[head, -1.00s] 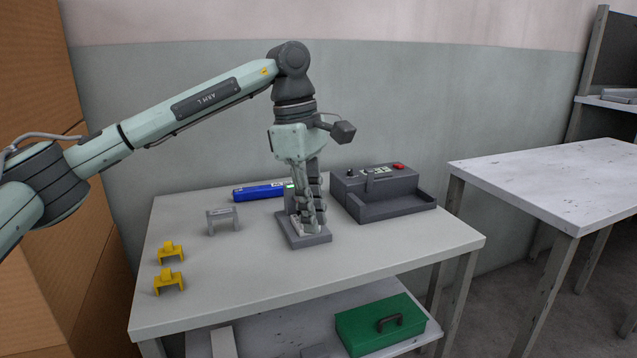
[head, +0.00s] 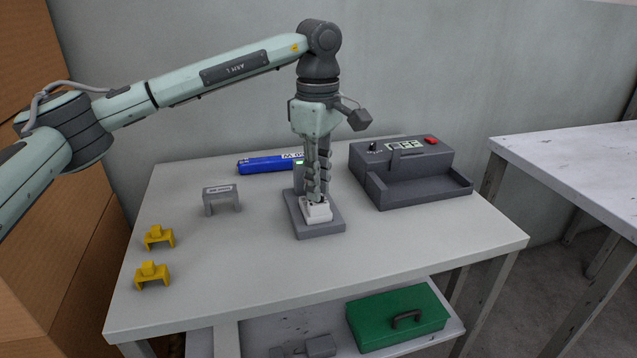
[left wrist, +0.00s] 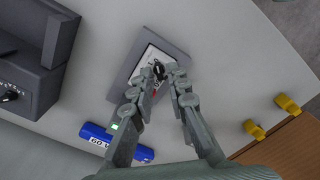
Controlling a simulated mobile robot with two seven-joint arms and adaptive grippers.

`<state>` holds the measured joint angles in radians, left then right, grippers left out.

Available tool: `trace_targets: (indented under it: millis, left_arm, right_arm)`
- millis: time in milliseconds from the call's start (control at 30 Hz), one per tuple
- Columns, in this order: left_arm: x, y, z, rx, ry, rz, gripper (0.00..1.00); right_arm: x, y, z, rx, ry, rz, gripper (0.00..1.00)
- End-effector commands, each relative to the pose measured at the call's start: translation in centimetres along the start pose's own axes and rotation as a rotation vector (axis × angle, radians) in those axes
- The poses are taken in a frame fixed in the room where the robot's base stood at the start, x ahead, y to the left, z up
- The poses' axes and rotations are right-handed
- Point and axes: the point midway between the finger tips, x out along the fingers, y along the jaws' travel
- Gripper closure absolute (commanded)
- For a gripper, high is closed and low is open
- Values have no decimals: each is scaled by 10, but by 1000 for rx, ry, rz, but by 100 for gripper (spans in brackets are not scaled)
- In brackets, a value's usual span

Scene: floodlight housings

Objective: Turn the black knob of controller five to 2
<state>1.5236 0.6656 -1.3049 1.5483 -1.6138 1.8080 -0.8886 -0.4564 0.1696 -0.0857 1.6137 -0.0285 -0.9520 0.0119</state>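A white controller with a dark knob on top sits on a grey base plate (head: 322,231) in the middle of the table. No number is readable on the controller (head: 317,212). In the left wrist view, the black knob (left wrist: 158,68) shows at the fingertips. My left gripper (head: 317,197) points straight down over the controller, its fingers close together. Its two fingertips (left wrist: 161,73) are on either side of the knob; whether they press on it cannot be told. The fingers hide part of the knob and its markings. My right gripper is not in view.
A dark grey unit (head: 416,191) with another black knob (head: 373,147) and a red button (head: 431,140) stands right of the controller. Behind lies a blue bar (head: 264,163). A grey bracket (head: 221,194) and two yellow pieces (head: 152,270) stand left. The front tabletop is clear.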

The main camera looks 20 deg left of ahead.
Motion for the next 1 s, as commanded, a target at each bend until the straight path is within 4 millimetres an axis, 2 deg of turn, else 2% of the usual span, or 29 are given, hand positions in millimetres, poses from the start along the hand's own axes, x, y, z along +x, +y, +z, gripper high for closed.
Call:
trace_targets:
  millis: [133,367,500,1000]
  left_arm:
    - [8,0,0,0,0,2,84]
    - [9,0,0,0,0,2,84]
    - [8,0,0,0,0,2,100]
    - [8,0,0,-29,0,2,100]
  right_arm:
    - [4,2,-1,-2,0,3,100]
    - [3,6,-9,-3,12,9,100]
    - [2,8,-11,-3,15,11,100]
    - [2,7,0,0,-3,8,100]
